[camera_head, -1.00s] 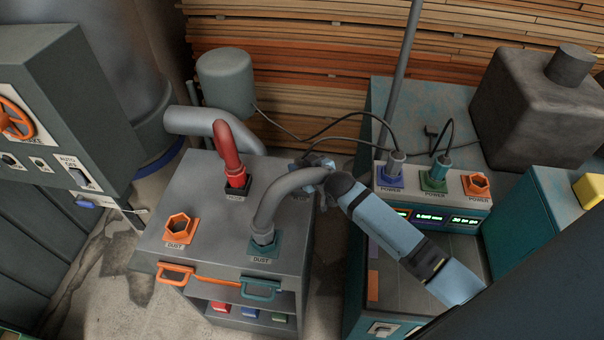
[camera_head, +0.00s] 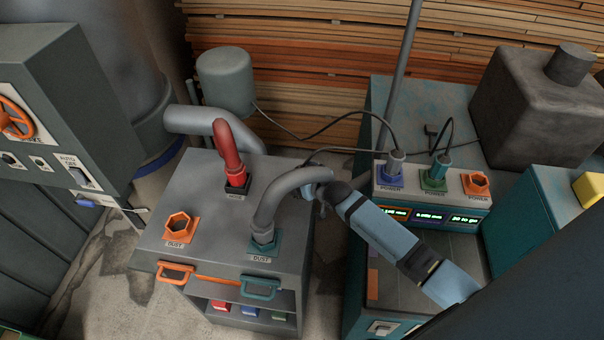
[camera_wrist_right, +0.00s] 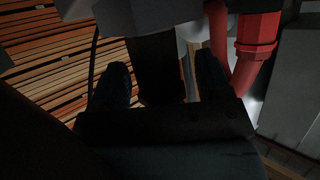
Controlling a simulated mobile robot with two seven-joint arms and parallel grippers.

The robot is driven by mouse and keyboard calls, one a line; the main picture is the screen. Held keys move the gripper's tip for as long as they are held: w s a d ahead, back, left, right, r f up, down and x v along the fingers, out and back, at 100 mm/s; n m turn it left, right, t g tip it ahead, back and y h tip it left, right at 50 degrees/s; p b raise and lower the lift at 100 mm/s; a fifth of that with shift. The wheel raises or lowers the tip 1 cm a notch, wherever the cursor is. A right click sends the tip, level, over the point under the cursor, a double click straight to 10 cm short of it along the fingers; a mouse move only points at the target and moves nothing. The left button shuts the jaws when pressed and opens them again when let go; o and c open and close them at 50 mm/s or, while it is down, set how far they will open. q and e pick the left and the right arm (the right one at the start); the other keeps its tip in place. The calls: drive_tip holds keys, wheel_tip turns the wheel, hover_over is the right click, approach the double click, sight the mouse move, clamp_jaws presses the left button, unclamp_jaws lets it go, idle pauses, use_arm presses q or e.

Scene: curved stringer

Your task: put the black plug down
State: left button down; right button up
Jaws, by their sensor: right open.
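My right gripper (camera_head: 318,192) is at the back right of the grey cabinet, partly hidden behind a curved grey hose (camera_head: 283,190). In the right wrist view its two dark fingers (camera_wrist_right: 164,85) stand apart, so it is open. A dark shape (camera_wrist_right: 157,65) shows between or beyond them; the picture is too dark to tell whether it is the black plug. No black plug is clearly visible at the gripper in the head view. A thin black cord (camera_head: 340,151) runs from near the gripper toward the power box. My left gripper is not in view.
The grey cabinet (camera_head: 195,222) carries a red hose (camera_head: 230,155) and an orange dust socket (camera_head: 179,226). The power box (camera_head: 440,198) has a plug in its blue socket (camera_head: 391,178), another in its green one, and a free orange socket (camera_head: 476,183). Stacked planks (camera_head: 300,60) stand behind.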

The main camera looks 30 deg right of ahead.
drive_tip(key=shift+r, duration=0.15)
drive_tip(key=v, duration=1.2)
drive_tip(key=s+a+f, duration=0.3)
drive_tip(key=s, duration=0.2)
drive_tip(key=s+a+f+n+g+y, duration=0.1)
drive_tip(key=s+a+f, duration=0.2)
drive_tip(key=s, duration=0.3)
drive_tip(key=s+a+f+g, duration=0.1)
drive_tip(key=s+a+f, duration=0.2)
drive_tip(key=s+a, duration=0.2)
drive_tip(key=shift+s+a+b, duration=0.2)
drive_tip(key=shift+s+b, duration=0.25)
drive_tip(key=shift+s, duration=0.3)
drive_tip(key=shift+f, duration=0.1)
drive_tip(key=shift+c, duration=0.5)
